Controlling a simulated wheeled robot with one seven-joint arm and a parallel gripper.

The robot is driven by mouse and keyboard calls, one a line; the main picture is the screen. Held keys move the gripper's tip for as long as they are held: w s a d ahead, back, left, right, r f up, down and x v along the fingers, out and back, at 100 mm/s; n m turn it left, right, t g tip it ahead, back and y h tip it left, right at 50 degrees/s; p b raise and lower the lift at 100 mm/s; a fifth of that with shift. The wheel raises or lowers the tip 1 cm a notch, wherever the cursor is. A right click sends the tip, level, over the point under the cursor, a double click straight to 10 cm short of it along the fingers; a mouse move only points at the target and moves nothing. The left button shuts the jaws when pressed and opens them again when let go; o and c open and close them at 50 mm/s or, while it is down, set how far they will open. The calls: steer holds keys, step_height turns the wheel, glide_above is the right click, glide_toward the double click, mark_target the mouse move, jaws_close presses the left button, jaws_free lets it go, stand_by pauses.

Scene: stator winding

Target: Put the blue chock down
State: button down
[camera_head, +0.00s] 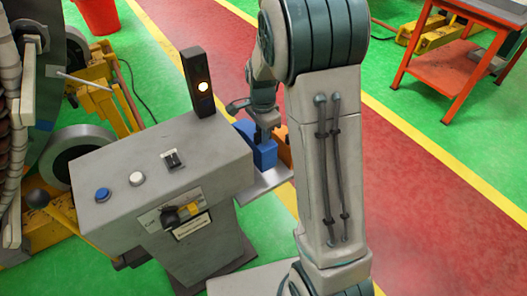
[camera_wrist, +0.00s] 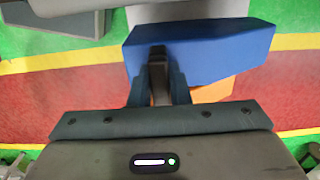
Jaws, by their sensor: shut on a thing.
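The blue chock (camera_head: 264,152) is a blue block just right of the grey control console, over a small grey shelf (camera_head: 266,186) on the console's side. In the wrist view the blue chock (camera_wrist: 205,52) fills the upper middle. My gripper (camera_wrist: 157,55) is shut on its near left part; in the head view my gripper (camera_head: 264,132) comes down on it from above. I cannot tell whether the chock touches the shelf. An orange block (camera_head: 284,145) is beside the blue chock, partly hidden by my arm; its orange edge (camera_wrist: 213,92) shows below the chock in the wrist view.
The grey console (camera_head: 150,170) has buttons, a knob and a lit signal post (camera_head: 200,82) close to my gripper. A large wound stator machine (camera_head: 30,110) stands left. An orange table (camera_head: 455,70) is at the upper right. The red floor lane (camera_head: 430,180) is clear.

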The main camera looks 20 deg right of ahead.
steer(key=shift+f, duration=3.2)
steer(key=shift+f+b, duration=0.15)
steer(key=shift+b, duration=0.2)
steer(key=c, duration=1.4)
jaws_free()
steer(key=shift+o, duration=0.2)
step_height(320, 180, up, 12)
steer(key=shift+r+p, duration=0.15)
steer(key=shift+p, duration=0.5)
steer(key=s+r+n+t, duration=0.1)
steer(key=s+r+n, duration=0.2)
steer(key=s+n, duration=0.4)
steer(key=s+r+n+t, duration=0.1)
steer(key=s+r+n, duration=0.3)
steer(key=s, duration=1)
steer(key=a+n, duration=0.1)
steer(key=n, duration=0.2)
steer(key=shift+s+r, duration=0.2)
